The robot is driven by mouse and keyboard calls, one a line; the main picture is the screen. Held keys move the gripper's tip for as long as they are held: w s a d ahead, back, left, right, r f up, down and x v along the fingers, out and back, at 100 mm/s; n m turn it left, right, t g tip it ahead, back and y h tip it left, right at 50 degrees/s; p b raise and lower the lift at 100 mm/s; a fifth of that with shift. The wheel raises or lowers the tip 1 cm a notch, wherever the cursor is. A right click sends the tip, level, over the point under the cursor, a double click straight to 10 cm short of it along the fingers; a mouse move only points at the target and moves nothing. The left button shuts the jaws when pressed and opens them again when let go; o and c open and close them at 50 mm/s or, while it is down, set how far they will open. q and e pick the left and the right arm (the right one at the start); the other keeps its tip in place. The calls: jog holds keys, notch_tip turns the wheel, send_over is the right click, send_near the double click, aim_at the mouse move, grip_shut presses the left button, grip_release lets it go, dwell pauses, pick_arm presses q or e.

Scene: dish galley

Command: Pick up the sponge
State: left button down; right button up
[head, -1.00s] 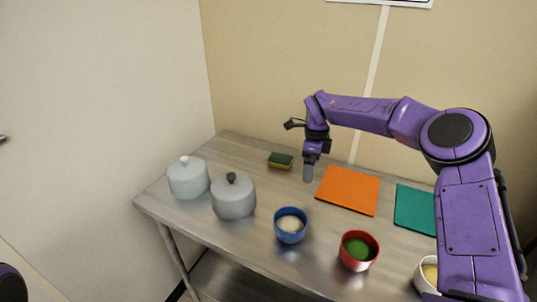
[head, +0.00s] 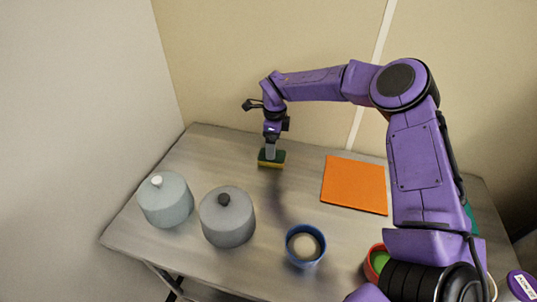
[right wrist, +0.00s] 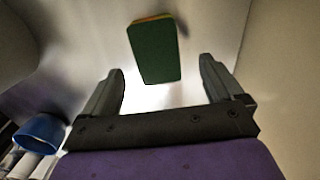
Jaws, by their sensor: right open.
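The sponge (head: 272,158) is a small block with a dark green top and a yellow side. It lies on the metal table (head: 190,158) near the back wall. My right gripper (head: 270,152) points down over it in the head view, its fingers overlapping the sponge's top. In the right wrist view the sponge (right wrist: 154,50) shows its green face ahead of the open fingers (right wrist: 163,82), roughly centred and slightly left. Nothing is between the fingertips. My left gripper is not in view.
A pale blue lidded pot (head: 166,203) and a grey lidded pot (head: 227,218) stand at the front left. A blue bowl (head: 305,245) and a partly hidden red bowl (head: 376,262) are near the front. An orange mat (head: 355,185) lies to the sponge's right, with bare table between.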

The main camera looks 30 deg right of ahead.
aim_at(279, 161)
jog(key=shift+s+a+f+p, duration=0.25)
jog(key=shift+s+f+p, duration=0.55)
jog(key=shift+s+p, duration=0.25)
jog(key=w+f, duration=0.2)
jog(key=f, duration=0.2)
jog(key=shift+w+f, duration=0.1)
jog(key=shift+w, duration=0.3)
jog(key=shift+s+r, duration=0.25)
jog(key=c, duration=0.4)
jog(key=shift+s+r, duration=0.15)
jog(key=shift+s, duration=0.1)
jog(key=c, duration=0.5)
jog(key=shift+c, duration=0.9)
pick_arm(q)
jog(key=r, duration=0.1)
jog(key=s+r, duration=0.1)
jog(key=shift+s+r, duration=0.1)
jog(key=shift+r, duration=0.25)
pick_arm(e)
jog(key=shift+w, duration=0.1)
jog(key=shift+c, duration=0.2)
